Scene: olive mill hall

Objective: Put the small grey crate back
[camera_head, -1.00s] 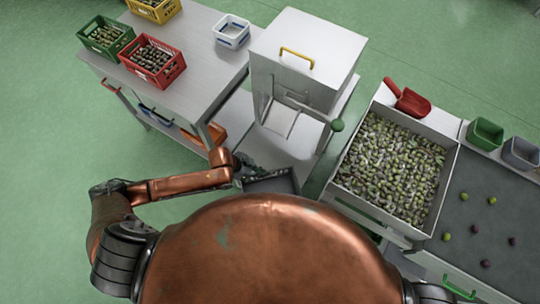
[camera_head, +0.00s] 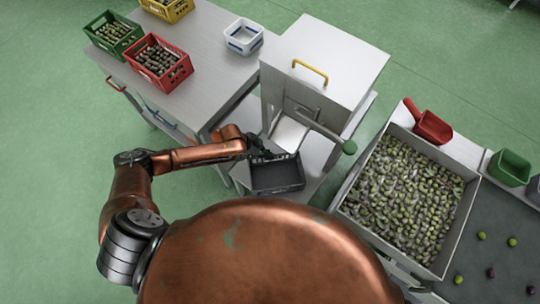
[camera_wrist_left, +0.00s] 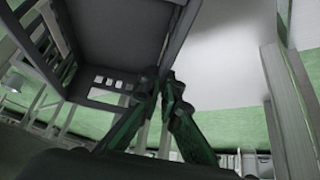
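The small grey crate (camera_head: 277,175) is dark and empty, open side up, in front of the white machine's chute. My left gripper (camera_head: 256,152) is at the crate's upper left corner. In the left wrist view, the crate (camera_wrist_left: 110,35) fills the upper left, with its slotted wall towards me. My left fingers (camera_wrist_left: 161,80) are close together on its rim and look shut on it. I cannot tell whether the crate's underside touches the pale surface below. My right gripper is out of view.
Green (camera_head: 113,36), red (camera_head: 160,62) and white (camera_head: 243,37) crates stand on the steel table (camera_head: 205,50). An olive-filled bin (camera_head: 345,205) is at right, with a red scoop (camera_head: 430,125).

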